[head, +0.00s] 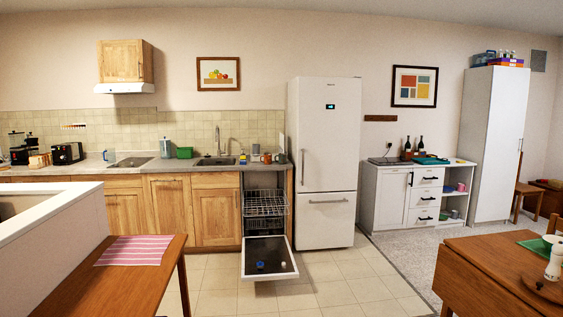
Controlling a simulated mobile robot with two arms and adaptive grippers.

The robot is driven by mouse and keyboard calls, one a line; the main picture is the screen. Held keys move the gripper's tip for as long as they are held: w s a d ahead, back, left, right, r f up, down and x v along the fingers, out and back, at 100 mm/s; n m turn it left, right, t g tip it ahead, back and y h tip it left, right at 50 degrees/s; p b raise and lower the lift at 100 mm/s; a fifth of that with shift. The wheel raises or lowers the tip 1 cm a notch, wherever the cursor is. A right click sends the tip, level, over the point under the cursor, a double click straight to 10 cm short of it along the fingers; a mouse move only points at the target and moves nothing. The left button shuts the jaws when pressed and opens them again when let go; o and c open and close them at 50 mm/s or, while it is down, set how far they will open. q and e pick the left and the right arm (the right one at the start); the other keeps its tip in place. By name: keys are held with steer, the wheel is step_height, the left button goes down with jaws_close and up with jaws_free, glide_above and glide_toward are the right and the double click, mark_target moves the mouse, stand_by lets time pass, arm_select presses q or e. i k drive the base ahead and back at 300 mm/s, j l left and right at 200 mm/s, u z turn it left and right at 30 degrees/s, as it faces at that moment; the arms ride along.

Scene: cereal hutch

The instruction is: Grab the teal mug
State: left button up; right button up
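I cannot surely make out a teal mug; things are small at this distance. A flat teal item (431,161) lies on top of the white hutch (397,198) at the right, but its shape does not read as a mug. Several small cup-sized things (267,158) stand on the counter right of the sink, too small to identify. The hutch's open shelves hold a small pink item (461,187) and others that are hard to tell. Neither of my grippers is in view.
The dishwasher door (268,259) hangs open into the tiled floor, with its rack (264,204) showing. A wooden table (125,270) stands front left, another (500,268) front right. A white fridge (325,150) stands between counter and hutch. The floor before the fridge is clear.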

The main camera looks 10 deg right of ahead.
mark_target(283, 157)
steer(key=i+l+z, duration=0.15)
steer(key=i+z, duration=0.2)
steer(key=i, duration=0.55)
steer(key=i+z, duration=0.15)
steer(key=i, duration=0.6)
steer(key=i+j+z, duration=0.1)
steer(key=i, duration=0.65)
steer(key=i+j+z, duration=0.15)
steer(key=i, duration=0.55)
